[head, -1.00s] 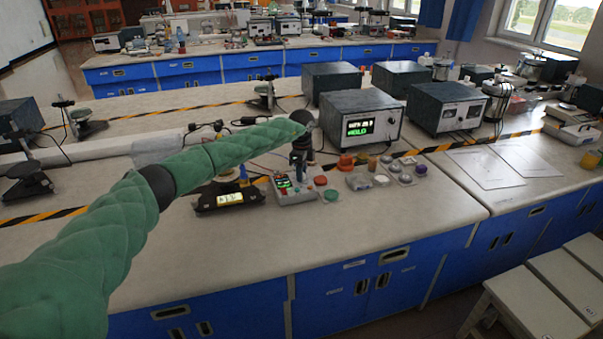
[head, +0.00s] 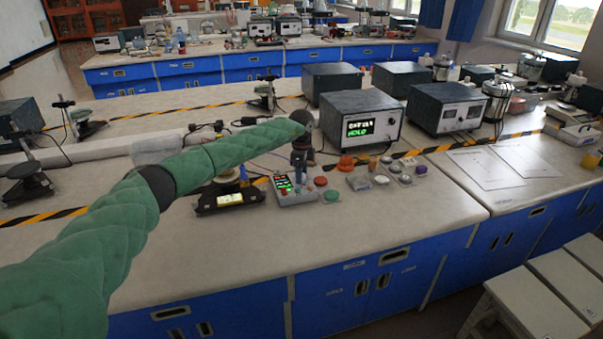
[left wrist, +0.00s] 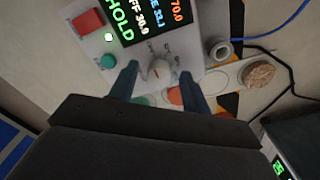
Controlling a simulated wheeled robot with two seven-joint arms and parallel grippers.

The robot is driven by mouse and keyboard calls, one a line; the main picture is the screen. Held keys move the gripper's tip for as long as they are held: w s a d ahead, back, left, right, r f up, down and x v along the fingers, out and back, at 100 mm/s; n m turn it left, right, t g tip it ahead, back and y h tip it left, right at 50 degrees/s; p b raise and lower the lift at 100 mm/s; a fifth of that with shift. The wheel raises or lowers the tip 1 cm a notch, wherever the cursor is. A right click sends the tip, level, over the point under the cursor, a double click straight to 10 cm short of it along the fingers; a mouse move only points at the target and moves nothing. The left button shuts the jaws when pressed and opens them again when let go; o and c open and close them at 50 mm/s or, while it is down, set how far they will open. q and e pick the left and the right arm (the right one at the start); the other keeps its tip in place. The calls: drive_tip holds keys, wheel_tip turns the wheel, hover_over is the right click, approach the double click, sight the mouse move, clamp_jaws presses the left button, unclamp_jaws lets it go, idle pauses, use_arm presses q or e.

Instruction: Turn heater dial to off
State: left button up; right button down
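The heater control box (head: 296,197) stands on the near bench, with a lit red and green screen. In the left wrist view its pale dial (left wrist: 158,69) shows up close, below the screen (left wrist: 145,22) reading HOLD and several numbers. The small labels around the dial are too blurred to read. My left gripper (head: 300,170) points down over the box. In the left wrist view its two blue-grey fingers (left wrist: 157,80) are apart, one on each side of the dial. I cannot tell whether they touch it. My right gripper is not in view.
A red button (left wrist: 88,21) and a green button (left wrist: 108,61) sit beside the screen. A grey panel with coloured knobs (head: 361,182) is right of the box, and a dark stand (head: 230,198) is left of it. A black display unit (head: 360,118) stands behind.

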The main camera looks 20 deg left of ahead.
use_arm(q)
wheel_tip(320, 180, up, 6)
drive_tip(key=shift+r+b, duration=0.2)
drive_tip(key=shift+b, duration=0.7)
drive_tip(key=shift+r, duration=0.65)
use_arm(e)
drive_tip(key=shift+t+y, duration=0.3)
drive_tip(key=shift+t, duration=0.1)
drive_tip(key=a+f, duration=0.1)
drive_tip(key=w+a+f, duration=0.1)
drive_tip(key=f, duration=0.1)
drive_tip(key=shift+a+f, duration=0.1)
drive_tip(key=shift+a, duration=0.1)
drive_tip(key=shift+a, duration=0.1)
